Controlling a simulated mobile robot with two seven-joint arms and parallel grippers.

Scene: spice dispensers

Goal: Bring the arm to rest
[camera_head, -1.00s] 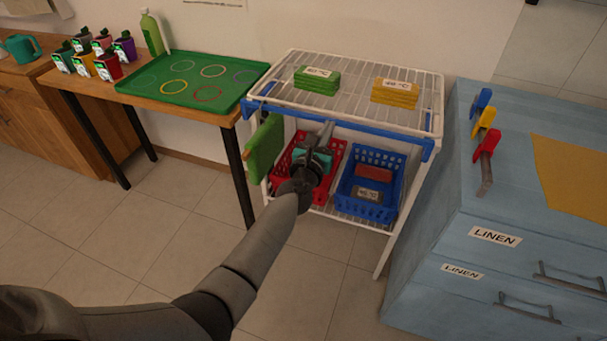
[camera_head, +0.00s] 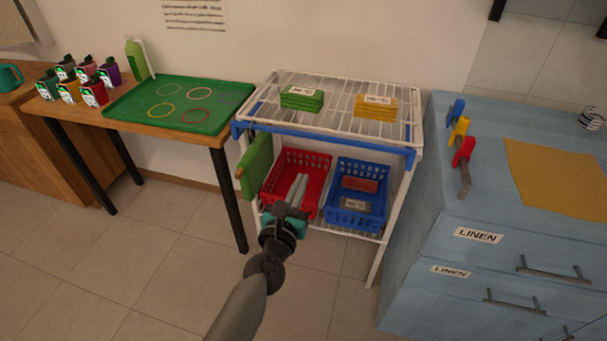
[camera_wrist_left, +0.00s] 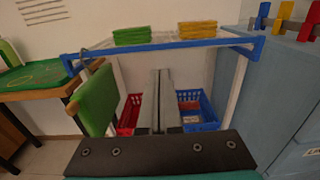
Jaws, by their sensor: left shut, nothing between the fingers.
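My left gripper (camera_head: 298,189) is shut and empty. In the head view it is in front of the lower part of the white wire rack (camera_head: 398,215), with its fingers over the red basket (camera_head: 316,162). In the left wrist view its two fingers (camera_wrist_left: 160,85) lie side by side, pointing in between the red basket (camera_wrist_left: 128,112) and the blue basket (camera_wrist_left: 205,112). My right gripper does not show in either view.
Green blocks (camera_head: 302,98) and yellow blocks (camera_head: 375,105) sit on the rack's top. A green panel (camera_head: 256,165) hangs at its left side. A wooden table with a green tray (camera_head: 160,122) stands left. A blue cabinet (camera_head: 450,270) stands right. The floor in front is clear.

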